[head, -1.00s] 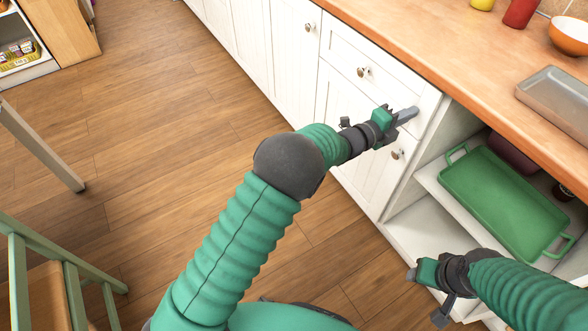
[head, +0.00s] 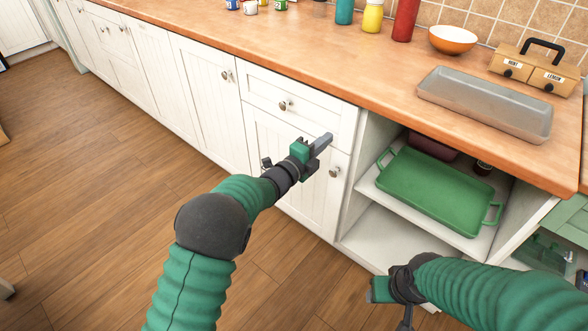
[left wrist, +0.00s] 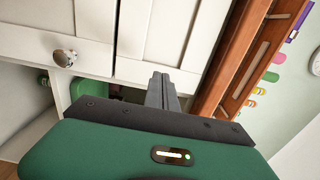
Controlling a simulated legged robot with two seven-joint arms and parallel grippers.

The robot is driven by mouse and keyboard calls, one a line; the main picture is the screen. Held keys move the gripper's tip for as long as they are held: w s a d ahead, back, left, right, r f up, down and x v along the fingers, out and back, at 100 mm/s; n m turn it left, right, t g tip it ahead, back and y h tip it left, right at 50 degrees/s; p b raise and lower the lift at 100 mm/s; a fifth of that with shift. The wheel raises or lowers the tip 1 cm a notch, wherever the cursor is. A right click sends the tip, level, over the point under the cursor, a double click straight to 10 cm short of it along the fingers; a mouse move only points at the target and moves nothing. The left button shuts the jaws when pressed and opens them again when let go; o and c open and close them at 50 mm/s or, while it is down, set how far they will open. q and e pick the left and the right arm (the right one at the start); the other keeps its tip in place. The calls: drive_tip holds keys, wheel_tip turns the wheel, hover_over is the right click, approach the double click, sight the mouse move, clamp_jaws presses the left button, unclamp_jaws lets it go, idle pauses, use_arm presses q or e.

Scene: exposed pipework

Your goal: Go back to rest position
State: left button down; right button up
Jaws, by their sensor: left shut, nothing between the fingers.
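My left arm reaches out to the white cabinet fronts. Its gripper (head: 322,143) is shut and empty, in front of the seam between a drawer (head: 295,103) and the door (head: 300,178) below it. In the left wrist view, the closed fingers (left wrist: 160,90) point at white panels, and I cannot tell whether they touch. My right gripper (head: 380,290) is low at the lower right, in front of the open cabinet. Its fingers are not clear, so its opening cannot be told.
A green tray (head: 435,190) lies on the open cabinet's shelf. The wooden counter (head: 335,65) holds a grey metal pan (head: 485,105), an orange bowl (head: 452,40) and several jars. The wooden floor (head: 90,190) is clear to the left.

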use_arm(q)
drive_tip(key=s+a+f+n+g+y+p, duration=0.1)
drive_tip(key=s+a+f+n+y, duration=0.1)
drive_tip(key=s+a+n+y, duration=0.5)
drive_tip(key=s+a+f+n+g+y+p, duration=0.15)
drive_tip(key=s+a+n, duration=0.3)
drive_tip(key=a, duration=0.65)
drive_tip(key=s+a+f+n+g+y, duration=0.1)
drive_tip(key=s+a+f+n+g, duration=0.2)
drive_tip(key=s, duration=0.5)
drive_tip(key=s+a+f+n+g+y, duration=0.1)
drive_tip(key=s+a+f+n+g, duration=0.1)
drive_tip(key=s+n, duration=0.45)
drive_tip(key=s+a+f+n+g+y, duration=0.1)
drive_tip(key=s+a+f+n+g, duration=0.2)
drive_tip(key=s, duration=0.5)
drive_tip(key=s+r+n+g+p, duration=0.1)
drive_tip(key=s+r+p, duration=0.2)
drive_tip(key=r+p, duration=2.4)
drive_tip(key=shift+d+r+n, duration=0.15)
drive_tip(key=shift+r+n, duration=0.15)
drive_tip(key=shift+r, duration=0.5)
use_arm(e)
drive_tip(key=w+v, duration=0.3)
drive_tip(key=v, duration=1.1)
drive_tip(key=w+r+v, duration=0.1)
drive_tip(key=w+v, duration=0.2)
drive_tip(key=v, duration=1.2)
drive_tip(key=shift+w+r, duration=0.45)
drive_tip(key=shift+w, duration=0.1)
